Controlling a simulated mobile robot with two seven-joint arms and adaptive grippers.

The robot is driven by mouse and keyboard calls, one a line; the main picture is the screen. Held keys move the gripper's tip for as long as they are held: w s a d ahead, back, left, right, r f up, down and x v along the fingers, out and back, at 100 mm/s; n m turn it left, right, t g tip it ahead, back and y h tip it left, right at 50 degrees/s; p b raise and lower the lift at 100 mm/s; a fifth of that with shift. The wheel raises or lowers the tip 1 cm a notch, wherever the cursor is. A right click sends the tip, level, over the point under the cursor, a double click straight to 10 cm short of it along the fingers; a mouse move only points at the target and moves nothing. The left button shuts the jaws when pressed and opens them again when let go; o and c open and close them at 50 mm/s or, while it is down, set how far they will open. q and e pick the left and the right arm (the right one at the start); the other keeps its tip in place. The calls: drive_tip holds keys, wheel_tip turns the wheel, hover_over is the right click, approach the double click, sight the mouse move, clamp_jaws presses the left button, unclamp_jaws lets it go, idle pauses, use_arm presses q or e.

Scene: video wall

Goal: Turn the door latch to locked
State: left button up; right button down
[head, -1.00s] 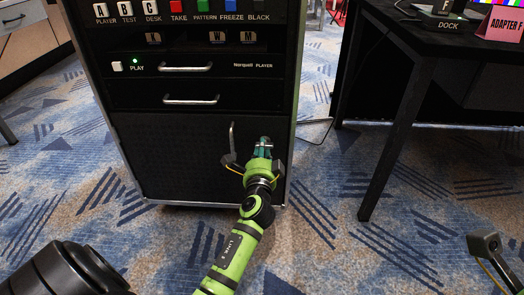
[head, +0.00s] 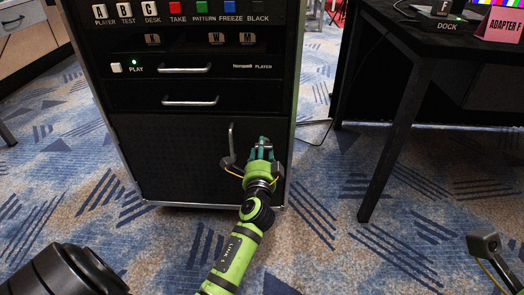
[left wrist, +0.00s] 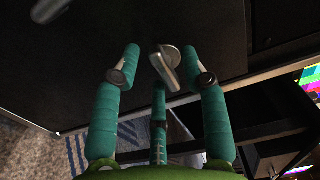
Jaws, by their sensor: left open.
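The door latch (left wrist: 166,68) is a small silver lever on a round base on the dark cabinet door. In the left wrist view it sits between the tips of my left gripper's teal fingers, nearer the right one. The lever slants, its free end pointing down and right. Whether a finger touches it I cannot tell. My left gripper (head: 261,147) is open at the right part of the door (head: 170,155), right of the vertical silver handle (head: 231,138).
The rack above the door holds drawers with silver handles (head: 190,101) and a row of labelled buttons (head: 175,9). A black desk (head: 398,120) with a dock and a pink card (head: 503,24) stands at the right.

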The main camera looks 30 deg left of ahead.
use_arm(q)
drive_tip(key=v, duration=0.7)
drive_tip(key=shift+d, duration=0.15)
